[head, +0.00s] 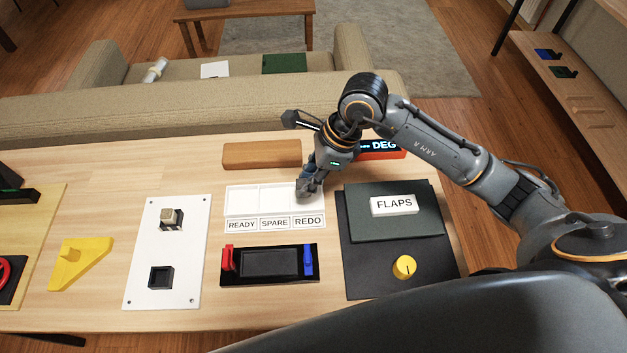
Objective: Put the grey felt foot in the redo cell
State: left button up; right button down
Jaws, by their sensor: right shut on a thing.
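A white tray (240,201) with three cells lies on the wooden table, with the labels READY, SPARE and REDO in front of it. The redo cell is the right one, above the REDO label (308,222). My right gripper (308,192) points down at the redo cell and covers much of it. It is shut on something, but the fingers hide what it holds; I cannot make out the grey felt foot. The ready and spare cells look empty. My left gripper is not in view.
A wooden block (262,154) lies behind the tray. In front is a black unit with red and blue levers (308,260). Right is the FLAPS panel (392,222) with a yellow knob (404,267). Left are a white plate (148,240) and a yellow bracket (80,262).

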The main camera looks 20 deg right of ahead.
jog(key=shift+w+d+f, duration=0.25)
jog(key=shift+w+f, duration=0.05)
jog(key=shift+f, duration=0.2)
jog(key=shift+w+d+f, duration=0.25)
jog(key=shift+w+f, duration=0.05)
jog(key=shift+f, duration=0.2)
notch_tip(320, 180, down, 4)
jog(key=shift+w+d+r+p, duration=0.15)
jog(key=shift+r+p, duration=0.1)
jog(key=shift+p, duration=0.45)
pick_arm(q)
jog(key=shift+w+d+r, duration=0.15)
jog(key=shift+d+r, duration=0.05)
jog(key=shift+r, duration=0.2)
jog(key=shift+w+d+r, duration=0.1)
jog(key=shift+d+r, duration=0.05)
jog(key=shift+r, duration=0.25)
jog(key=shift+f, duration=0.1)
pick_arm(e)
jog(key=shift+f, duration=0.1)
jog(key=shift+f, duration=0.15)
jog(key=c, duration=1.1)
grip_release()
jog(key=shift+c, duration=0.2)
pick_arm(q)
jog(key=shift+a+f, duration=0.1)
